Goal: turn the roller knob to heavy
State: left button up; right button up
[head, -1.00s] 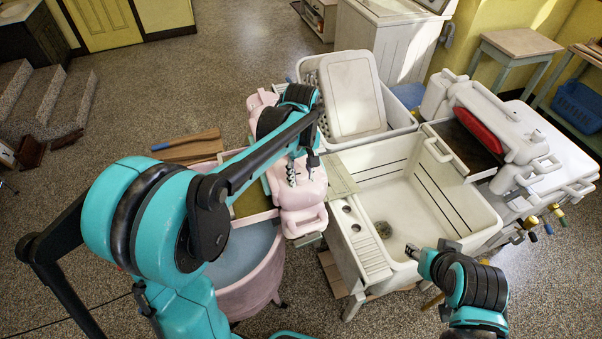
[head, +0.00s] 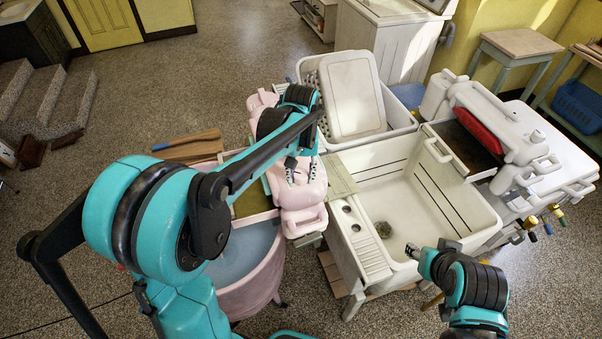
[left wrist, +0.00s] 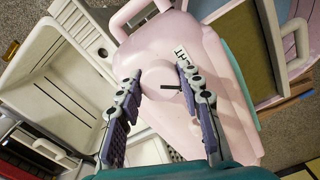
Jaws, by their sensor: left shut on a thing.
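The roller knob (left wrist: 157,74) is a round pink disc on the pink wringer head (left wrist: 200,45), with a short black pointer mark (left wrist: 171,87). In the left wrist view the mark points right and slightly down. A white label (left wrist: 186,56) with dark letters sits beside the knob, partly covered by a finger. My left gripper (left wrist: 160,78) is shut on the knob, one finger on each side; in the head view it (head: 301,169) is over the pink wringer head (head: 302,197). My right gripper (head: 413,250) is over the white tub's front edge, its jaws too small to read.
A pink washer tub (head: 262,290) with water stands below my left arm. A white sink tub (head: 400,205) is right of the wringer. A white wringer with a red roller (head: 478,130) stands at the right. Open floor lies at the left.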

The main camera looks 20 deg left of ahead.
pick_arm(q)
jog(key=m, duration=1.4)
jog(key=shift+a+m, duration=0.1)
jog(key=shift+m, duration=0.2)
jog(key=m, duration=0.3)
jog(key=shift+m, duration=0.3)
jog(key=m, duration=0.3)
jog(key=shift+w+m, duration=0.1)
jog(key=shift+m, duration=0.2)
jog(key=m, duration=0.6)
jog(key=shift+m, duration=0.4)
jog(key=shift+w, duration=0.1)
jog(key=o, duration=1.2)
jog(key=shift+c, duration=0.2)
